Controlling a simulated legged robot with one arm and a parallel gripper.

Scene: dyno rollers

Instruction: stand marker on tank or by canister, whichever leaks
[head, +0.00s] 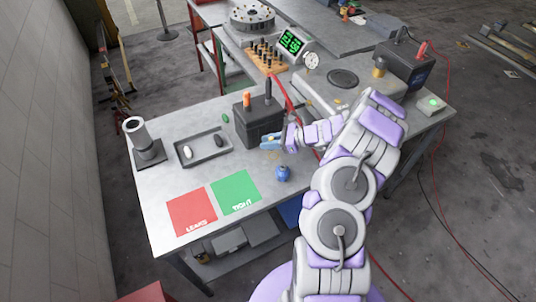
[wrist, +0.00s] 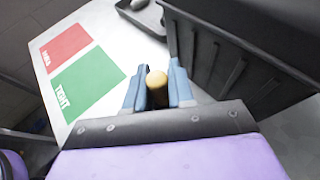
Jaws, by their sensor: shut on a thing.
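My gripper (head: 270,141) has blue fingers and is low over the grey workbench, just in front of a black box (head: 255,124) with an orange and a dark post on top. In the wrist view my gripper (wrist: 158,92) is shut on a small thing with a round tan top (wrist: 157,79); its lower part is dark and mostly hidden. The black ribbed box wall (wrist: 235,62) is close on the right. A small blue round thing (head: 283,173) stands on the bench nearby. I cannot tell which things are the tank, canister or marker.
A red LEAKS square (head: 192,212) and a green TIGHT square (head: 236,192) lie at the front left. A tray (head: 182,162) holds a white and a dark oval piece. A grey cylinder on a base (head: 140,137) is at left. A gauge device (head: 320,95) is behind.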

